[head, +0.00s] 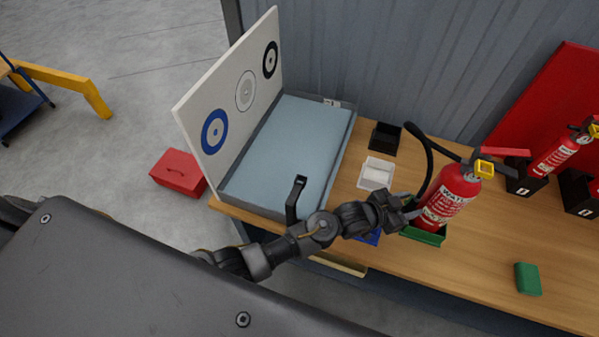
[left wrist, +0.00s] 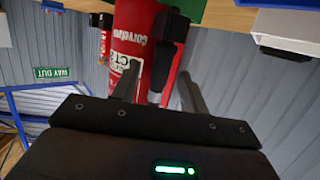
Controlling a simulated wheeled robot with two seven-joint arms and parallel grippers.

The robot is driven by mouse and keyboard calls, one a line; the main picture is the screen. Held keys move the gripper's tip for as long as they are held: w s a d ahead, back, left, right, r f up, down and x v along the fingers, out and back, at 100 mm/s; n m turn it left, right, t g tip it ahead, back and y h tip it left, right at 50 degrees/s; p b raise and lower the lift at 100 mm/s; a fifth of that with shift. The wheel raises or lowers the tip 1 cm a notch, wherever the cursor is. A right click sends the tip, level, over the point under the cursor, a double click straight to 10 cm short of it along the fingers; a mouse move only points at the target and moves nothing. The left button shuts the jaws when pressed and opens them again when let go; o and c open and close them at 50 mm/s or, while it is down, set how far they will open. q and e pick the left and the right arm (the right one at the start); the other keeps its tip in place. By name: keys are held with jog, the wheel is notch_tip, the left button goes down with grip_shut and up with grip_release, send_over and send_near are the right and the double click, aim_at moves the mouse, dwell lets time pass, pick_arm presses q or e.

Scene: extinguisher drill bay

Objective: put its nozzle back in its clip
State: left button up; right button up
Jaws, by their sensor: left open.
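A red extinguisher (head: 450,195) stands upright in a green tray (head: 428,236) on the bench. Its black hose (head: 426,145) arches out from the head and comes down along its left side. My left gripper (head: 409,208) is at the left side of the extinguisher's body, with its jaws open. In the left wrist view, the red body (left wrist: 133,40) fills the space behind the open fingers (left wrist: 158,85). A black nozzle-like end (left wrist: 159,72) lies between the fingers, below a black block (left wrist: 172,26); I cannot tell whether the block is the clip. My right gripper is out of view.
A blue-grey tray (head: 300,135) with a target board (head: 235,95) stands at the left of the bench. A white bin (head: 376,174) and a black bin (head: 384,138) sit behind my gripper. Another extinguisher (head: 556,155) stands at the right. A green block (head: 528,279) lies on the front bench.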

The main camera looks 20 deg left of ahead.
pick_arm(q)
jog(key=b+v, duration=0.1)
jog(key=v, duration=1)
jog(key=shift+d, duration=0.15)
